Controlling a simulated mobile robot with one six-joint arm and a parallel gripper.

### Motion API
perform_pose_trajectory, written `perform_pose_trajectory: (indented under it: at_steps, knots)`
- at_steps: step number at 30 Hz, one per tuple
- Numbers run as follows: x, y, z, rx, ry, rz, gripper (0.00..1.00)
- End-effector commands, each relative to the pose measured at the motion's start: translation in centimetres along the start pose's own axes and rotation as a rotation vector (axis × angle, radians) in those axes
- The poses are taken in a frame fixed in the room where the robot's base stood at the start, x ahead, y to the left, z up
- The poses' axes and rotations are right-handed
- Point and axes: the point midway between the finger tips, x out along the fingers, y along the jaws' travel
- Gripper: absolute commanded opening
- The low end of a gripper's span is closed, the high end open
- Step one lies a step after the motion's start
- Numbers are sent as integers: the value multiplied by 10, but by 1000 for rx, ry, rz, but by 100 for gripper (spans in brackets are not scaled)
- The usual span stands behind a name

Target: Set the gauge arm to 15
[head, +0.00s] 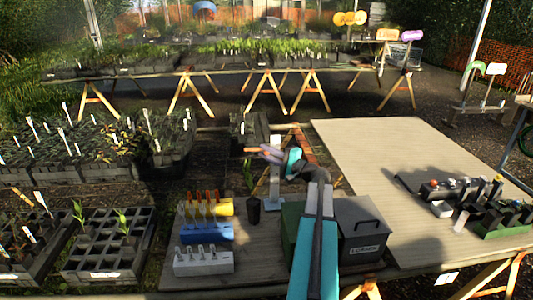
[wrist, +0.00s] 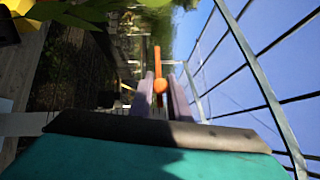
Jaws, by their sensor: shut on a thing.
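My gripper (head: 266,152) is above the near bench, its fingers pointing left. It is shut on an orange bar (head: 253,150), which I take for the gauge arm; the bar sticks out to the left past the fingertips. In the wrist view the orange bar (wrist: 158,66) shows between and beyond the two fingers (wrist: 163,92), with a rounder orange part close to the tips. A pale upright post (head: 275,185) stands just below the gripper in the head view. I see no readable scale or number 15.
Blue, yellow and white racks (head: 206,233) with tubes stand left of the post, beside a small dark pot (head: 254,212). A grey lidded box (head: 361,231) stands to the right. The pale board (head: 400,150) is clear in its middle. Seedling trays (head: 105,245) fill the left.

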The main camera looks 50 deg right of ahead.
Motion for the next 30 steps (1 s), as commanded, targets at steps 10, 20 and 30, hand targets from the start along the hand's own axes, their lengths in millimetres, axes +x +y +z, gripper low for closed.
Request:
perform_pose_trajectory:
  at_steps: [10, 20, 30]
  knots:
    - [-2, 33, -4, 1, -3, 1, 0]
    - [-2, 37, -5, 1, -3, 1, 0]
    - [-2, 36, -5, 0, -2, 1, 36]
